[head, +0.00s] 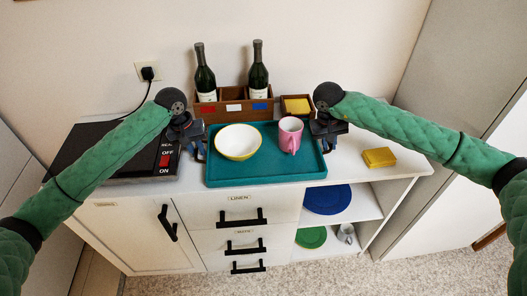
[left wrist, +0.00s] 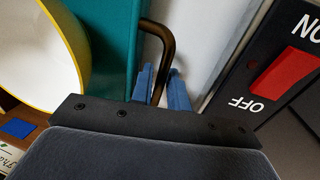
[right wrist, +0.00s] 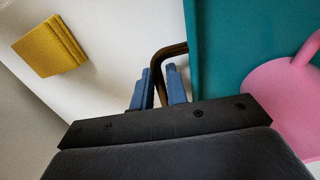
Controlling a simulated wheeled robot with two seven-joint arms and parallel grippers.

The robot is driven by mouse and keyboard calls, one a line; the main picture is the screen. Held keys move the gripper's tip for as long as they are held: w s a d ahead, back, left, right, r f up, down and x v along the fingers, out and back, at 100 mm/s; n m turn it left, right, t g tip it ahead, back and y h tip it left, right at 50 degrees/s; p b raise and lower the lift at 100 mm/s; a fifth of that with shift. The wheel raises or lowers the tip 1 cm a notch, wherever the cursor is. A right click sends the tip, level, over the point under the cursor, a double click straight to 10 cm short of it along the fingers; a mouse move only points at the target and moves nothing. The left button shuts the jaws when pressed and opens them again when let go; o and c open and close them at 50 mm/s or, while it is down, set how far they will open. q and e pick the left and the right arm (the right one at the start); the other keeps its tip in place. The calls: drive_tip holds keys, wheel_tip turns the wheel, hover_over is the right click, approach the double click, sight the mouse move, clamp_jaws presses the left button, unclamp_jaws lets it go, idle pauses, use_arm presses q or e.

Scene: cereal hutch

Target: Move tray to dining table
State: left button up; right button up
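The teal tray (head: 265,176) lies on the white hutch top, with a yellow-rimmed white bowl (head: 238,142) and a pink mug (head: 290,135) on it. My left gripper (head: 199,152) is at the tray's left end. In the left wrist view its blue fingers (left wrist: 161,88) are closed on the tray's dark bronze handle (left wrist: 158,38). My right gripper (head: 328,146) is at the right end. In the right wrist view its fingers (right wrist: 158,88) are closed on the other bronze handle (right wrist: 172,50). The dining table is not in view.
Two bottles (head: 205,75) stand in a wooden caddy (head: 233,108) behind the tray. A black appliance (head: 100,155) with a red switch sits at left. Plates (head: 327,199) and a mug (head: 346,233) are on the shelves below.

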use_arm(q)
clamp_jaws()
idle(1.7)
